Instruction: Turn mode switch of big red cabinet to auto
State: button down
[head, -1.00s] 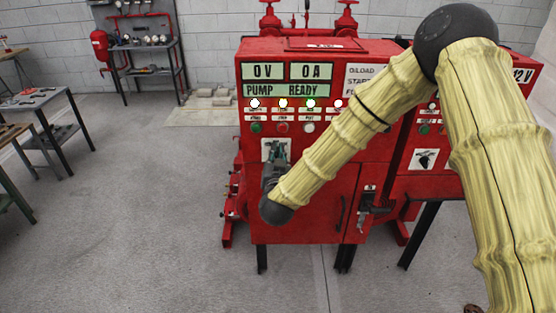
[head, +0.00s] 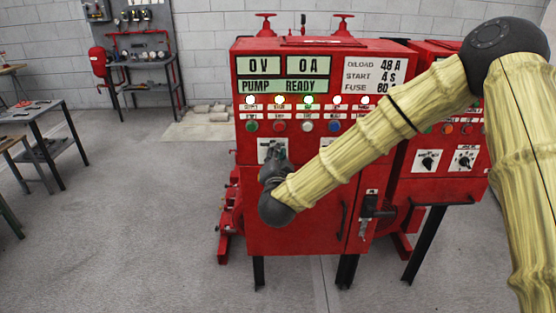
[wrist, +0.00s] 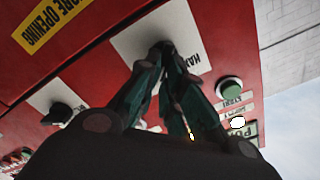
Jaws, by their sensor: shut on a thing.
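The big red cabinet (head: 295,215) stands in the middle of the head view, with lit displays above a row of lamps and buttons. My gripper (head: 272,150) is at a white switch plate (head: 264,147) on its upper left front. The knob's direction cannot be told.
Another black knob (wrist: 62,112) sits on a neighbouring plate in the wrist view, and a green button (wrist: 230,88) is near the fingers. A second red cabinet (head: 440,182) stands at the right. Open floor (head: 130,220) lies left of the cabinet.

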dwell(0.4)
jog(key=c, duration=1.6)
grip_release()
jog(key=shift+o, duration=0.2)
jog(key=shift+s, duration=0.1)
jog(key=s, duration=1.2)
jog(key=shift+w+f, duration=0.1)
